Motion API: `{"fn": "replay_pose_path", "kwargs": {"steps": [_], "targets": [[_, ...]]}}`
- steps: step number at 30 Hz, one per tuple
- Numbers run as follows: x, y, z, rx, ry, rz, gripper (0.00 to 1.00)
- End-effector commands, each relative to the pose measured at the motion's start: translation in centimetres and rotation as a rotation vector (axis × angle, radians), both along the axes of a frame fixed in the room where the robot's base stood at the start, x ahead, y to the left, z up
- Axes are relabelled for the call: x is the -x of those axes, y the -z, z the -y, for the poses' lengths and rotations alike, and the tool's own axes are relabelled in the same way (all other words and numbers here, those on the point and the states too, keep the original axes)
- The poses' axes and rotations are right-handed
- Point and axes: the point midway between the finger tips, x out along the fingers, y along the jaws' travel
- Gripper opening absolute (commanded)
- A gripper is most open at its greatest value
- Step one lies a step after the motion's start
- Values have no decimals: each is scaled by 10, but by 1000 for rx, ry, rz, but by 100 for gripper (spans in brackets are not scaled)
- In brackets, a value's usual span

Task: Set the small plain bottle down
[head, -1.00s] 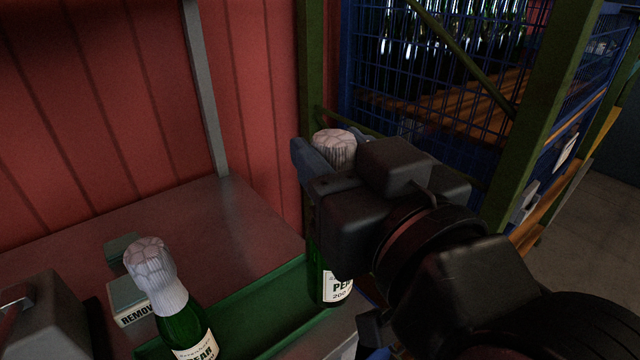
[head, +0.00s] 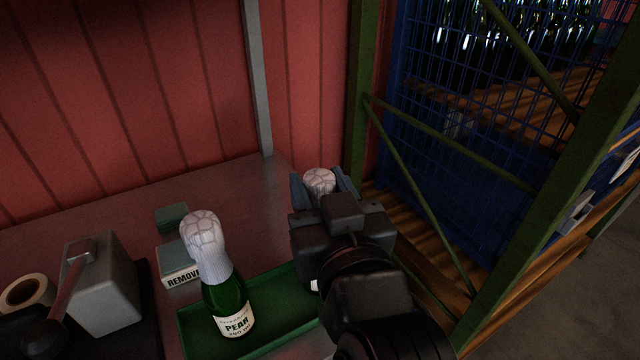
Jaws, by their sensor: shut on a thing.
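My gripper (head: 322,187) is shut on a bottle whose white foil top (head: 319,179) shows between the fingers. The gripper and wrist hide most of this bottle; only a sliver of its pale label (head: 314,286) shows. It looks upright, over or at the right part of the green tray (head: 278,299). I cannot tell whether its base touches the tray. A second green bottle (head: 227,297) with a white foil top and a PEAR label stands upright in the tray's left part, apart from my gripper.
A box marked REMOV (head: 182,277) and a small green block (head: 171,217) are behind the left bottle. A grey device with a lever (head: 103,285) and a tape roll (head: 26,291) are at left. A green rack post (head: 358,110) and blue mesh cage (head: 440,150) are at right.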

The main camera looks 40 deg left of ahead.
Motion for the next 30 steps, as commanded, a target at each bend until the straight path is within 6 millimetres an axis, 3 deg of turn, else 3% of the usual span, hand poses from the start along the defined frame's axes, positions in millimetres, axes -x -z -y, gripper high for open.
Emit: {"fn": "replay_pose_path", "kwargs": {"steps": [9,10,17,27,30], "targets": [[0,3,0,-2,0,2,0],[0,3,0,0,0,0,46],[0,3,0,0,0,0,68],[0,-3,0,-1,0,1,69],[7,2,10,1,1,0,69]]}}
